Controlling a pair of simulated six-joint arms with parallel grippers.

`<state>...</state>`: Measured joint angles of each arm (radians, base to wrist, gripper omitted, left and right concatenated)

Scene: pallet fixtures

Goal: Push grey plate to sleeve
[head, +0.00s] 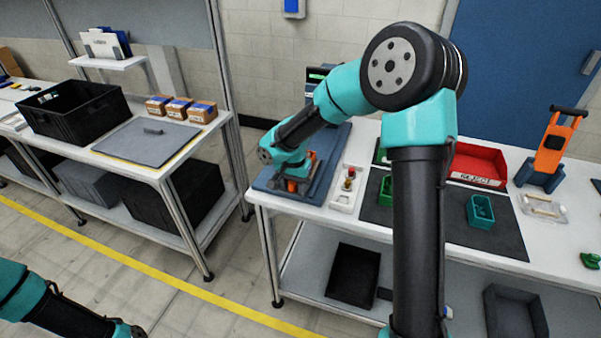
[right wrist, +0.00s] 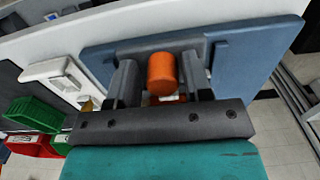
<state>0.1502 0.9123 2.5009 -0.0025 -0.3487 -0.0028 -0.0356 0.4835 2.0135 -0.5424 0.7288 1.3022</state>
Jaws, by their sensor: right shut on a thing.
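A grey plate (right wrist: 196,46) shows between my right fingertips in the right wrist view, on a blue base board (right wrist: 245,52). An orange cylinder (right wrist: 161,73) stands in front of it, between the fingers, with gaps on both sides. My right gripper (right wrist: 160,68) is shut on the grey plate; its fingers hide part of it. In the head view my right gripper (head: 291,182) is low over the blue base board (head: 333,147), beside orange parts. I cannot pick out a sleeve for sure. My left gripper (head: 132,331) is at the bottom edge, far from the board, too small to read.
Right of the board are a white holder (head: 343,203), green bins (head: 481,211) on a dark mat (head: 510,236), a red bin (head: 478,166) and an orange-handled tool (head: 555,140). A separate left bench holds a black crate (head: 75,115) and small boxes (head: 178,108).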

